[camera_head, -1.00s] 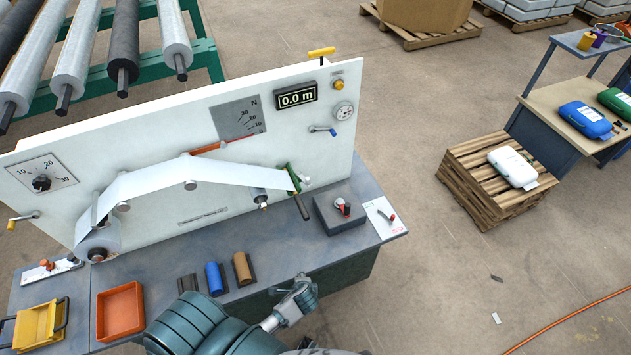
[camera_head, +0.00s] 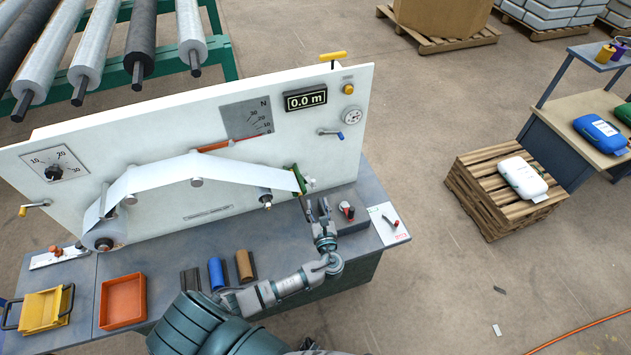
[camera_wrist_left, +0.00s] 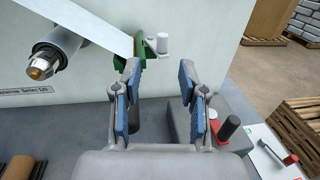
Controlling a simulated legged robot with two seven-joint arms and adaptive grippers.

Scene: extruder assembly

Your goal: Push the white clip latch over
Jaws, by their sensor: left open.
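The white clip latch (camera_wrist_left: 163,43) is a small white knob on an arm beside the green clip (camera_wrist_left: 140,47). The green clip sits at the end of the white web strip (camera_wrist_left: 103,25) on the panel. In the head view the latch is tiny, just right of the green clip (camera_head: 297,180). My left gripper (camera_head: 317,203) is open and empty, just below and in front of the clip. In the left wrist view its blue-padded fingers (camera_wrist_left: 160,78) point toward the clip and latch, with no clear contact. My right gripper is not in view.
A white plate with a red lever (camera_head: 391,224) lies further right. A metal roller (camera_wrist_left: 48,58) protrudes left of the clip. Orange (camera_head: 122,302) and yellow (camera_head: 44,312) trays sit at left.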

